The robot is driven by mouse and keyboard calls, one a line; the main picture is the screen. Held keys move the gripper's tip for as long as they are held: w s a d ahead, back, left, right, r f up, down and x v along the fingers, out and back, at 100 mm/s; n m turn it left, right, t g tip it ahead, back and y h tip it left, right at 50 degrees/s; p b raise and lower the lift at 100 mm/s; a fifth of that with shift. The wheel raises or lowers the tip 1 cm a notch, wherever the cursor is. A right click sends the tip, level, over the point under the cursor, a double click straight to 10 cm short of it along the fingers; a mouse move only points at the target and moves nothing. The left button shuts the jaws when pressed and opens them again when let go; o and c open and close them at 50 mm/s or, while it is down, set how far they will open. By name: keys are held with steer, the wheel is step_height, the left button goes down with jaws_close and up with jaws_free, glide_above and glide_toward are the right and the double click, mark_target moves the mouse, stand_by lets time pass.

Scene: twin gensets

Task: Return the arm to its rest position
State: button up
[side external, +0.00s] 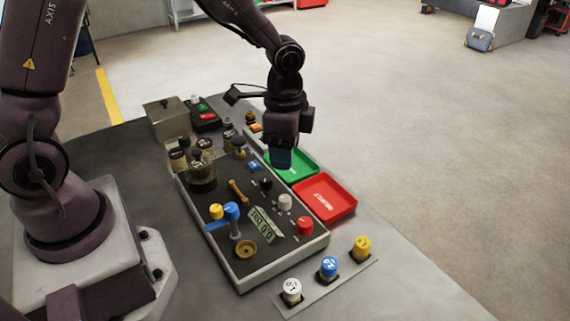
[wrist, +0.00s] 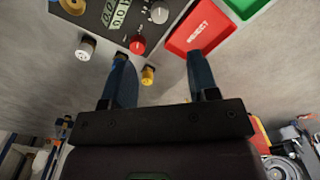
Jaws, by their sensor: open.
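My gripper (side external: 281,158) is above the bench, over the far side of the control panel near the green tray. In the wrist view my gripper (wrist: 160,75) shows two blue fingers spread apart with nothing between them. The fingers look clear of the panel. The control panel (side external: 268,270) carries a display, a red knob (side external: 305,226), a white knob (side external: 285,202), a yellow knob (side external: 216,211) and a blue-topped lever (side external: 232,212). The red knob also shows in the wrist view (wrist: 138,46).
A green tray (side external: 303,163) and a red tray (side external: 338,191) lie beside the panel. White (side external: 292,290), blue (side external: 328,266) and yellow (side external: 361,247) capped pieces stand on a strip at the front right. Jars (side external: 202,175) and a metal box (side external: 168,117) stand at the left. Open floor lies right.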

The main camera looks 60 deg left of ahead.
steer(key=shift+r, duration=0.3)
steer(key=s+a+r+n+t, duration=0.3)
steer(key=s+r+n, duration=0.6)
steer(key=s+r, duration=0.7)
steer(key=r+t, duration=0.1)
steer(key=t, duration=0.1)
steer(key=shift+s+r+t, duration=0.15)
steer(key=shift+s+t, duration=0.15)
